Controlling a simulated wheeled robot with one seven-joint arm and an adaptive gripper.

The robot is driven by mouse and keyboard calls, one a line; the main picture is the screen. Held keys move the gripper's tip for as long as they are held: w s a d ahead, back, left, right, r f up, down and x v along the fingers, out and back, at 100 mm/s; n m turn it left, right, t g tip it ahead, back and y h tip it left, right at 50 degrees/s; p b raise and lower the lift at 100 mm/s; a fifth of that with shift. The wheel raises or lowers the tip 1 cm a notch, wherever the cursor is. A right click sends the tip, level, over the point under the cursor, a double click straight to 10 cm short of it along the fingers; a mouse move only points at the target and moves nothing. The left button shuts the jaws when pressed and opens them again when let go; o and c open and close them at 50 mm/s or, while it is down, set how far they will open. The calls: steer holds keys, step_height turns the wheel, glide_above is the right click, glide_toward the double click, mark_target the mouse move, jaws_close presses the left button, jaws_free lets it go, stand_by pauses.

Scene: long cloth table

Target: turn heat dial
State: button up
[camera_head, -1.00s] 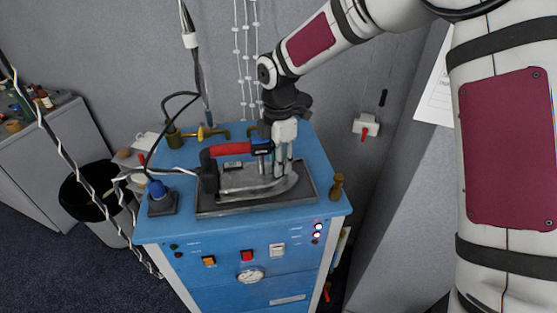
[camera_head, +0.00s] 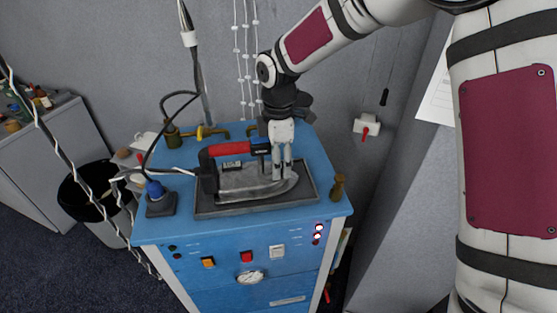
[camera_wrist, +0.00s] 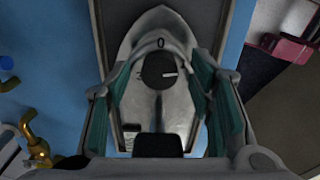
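The iron (camera_head: 240,183) lies flat on a dark tray (camera_head: 235,209) on top of the blue cabinet; its red handle (camera_head: 229,148) is to the left of my gripper. In the wrist view the heat dial (camera_wrist: 158,70) is a round black knob on the grey iron, with a white mark pointing right and a "0" on the iron beyond it. My gripper (camera_head: 283,178) points down over the iron's front part. In the wrist view its green-padded fingers (camera_wrist: 161,75) are apart, one on each side of the dial, with gaps visible. The dial is hidden in the head view.
Brass valves (camera_head: 205,132) are behind. Cables hang at the left.

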step_height(320, 180, up, 12)
stand_by(0.7)
steer(key=s+d+r+m+t+h+b, duration=0.1)
steer(key=s+d+r+m+t+b, duration=0.15)
steer(key=s+d+r+m, duration=0.65)
steer(key=s+d+f+m+t+y, duration=0.1)
steer(key=s+d+f+m+t, duration=0.2)
steer(key=s+d+m, duration=0.6)
steer(key=s+f+m+b, duration=0.1)
steer(key=s+m, duration=0.1)
steer(key=s, duration=0.2)
steer(key=shift+s+d+f+m, duration=0.15)
steer(key=shift+s+d+m, duration=0.15)
steer(key=shift+s+d, duration=0.1)
